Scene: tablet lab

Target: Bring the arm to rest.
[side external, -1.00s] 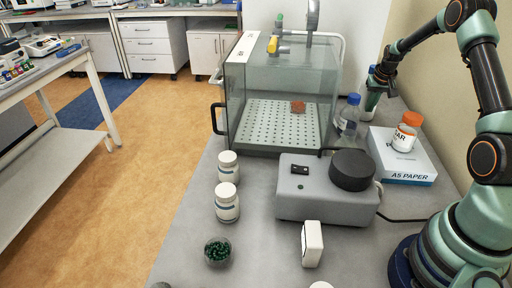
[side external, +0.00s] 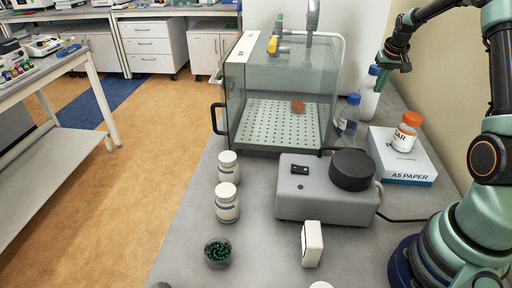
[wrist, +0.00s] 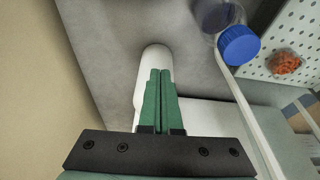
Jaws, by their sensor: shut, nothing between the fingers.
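My gripper (side external: 405,66) is raised at the back right of the bench in the side view, above and beside a white bottle with a blue cap (side external: 369,98). In the wrist view its green fingers (wrist: 161,75) are shut together with nothing between them. A white rounded thing (wrist: 152,56), probably that bottle, shows below and behind the fingers. The fingers hide part of it, and I cannot tell the exact gap.
A clear blue-capped bottle (side external: 348,118) stands beside the clear-walled cabinet (side external: 238,105). An orange-capped jar (side external: 406,132) stands on the A5 paper box (side external: 415,168). A grey device with a black disc (side external: 300,205) sits in front. A wall (side external: 440,80) is close on the right.

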